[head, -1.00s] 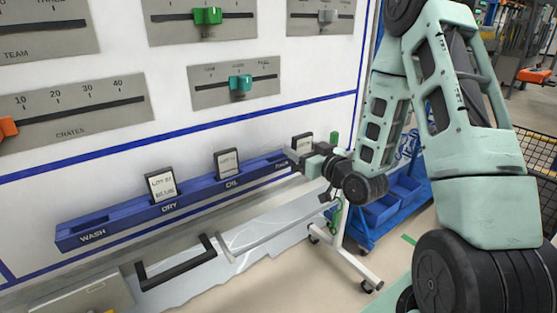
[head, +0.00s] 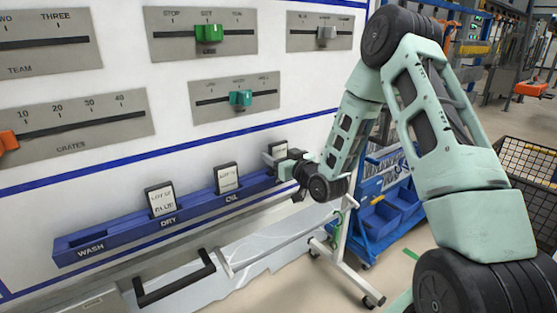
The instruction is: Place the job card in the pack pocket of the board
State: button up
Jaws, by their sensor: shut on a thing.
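The board's blue pocket rail (head: 125,236) runs along the lower part of the white panel, with WASH, DRY and OIL labels readable. The pack pocket at its right end is hidden behind my gripper. My gripper (head: 280,163) is shut on a pale job card with a dark border (head: 279,149), held roughly upright at the rail's right end. The card's lower part is hidden, so I cannot tell whether it is inside the pocket or just in front. Similar cards stand in the DRY pocket (head: 160,200) and the OIL pocket (head: 227,178). The WASH pocket looks empty.
Slider plates, including a teal one (head: 240,98) and a green one (head: 209,34), sit above the rail. A black handle (head: 175,280) projects below it. A blue cart (head: 385,210) and a wire basket (head: 530,170) stand to the right.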

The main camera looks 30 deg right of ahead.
jog(key=shift+f, duration=0.85)
jog(key=shift+f, duration=0.15)
jog(key=o, duration=1)
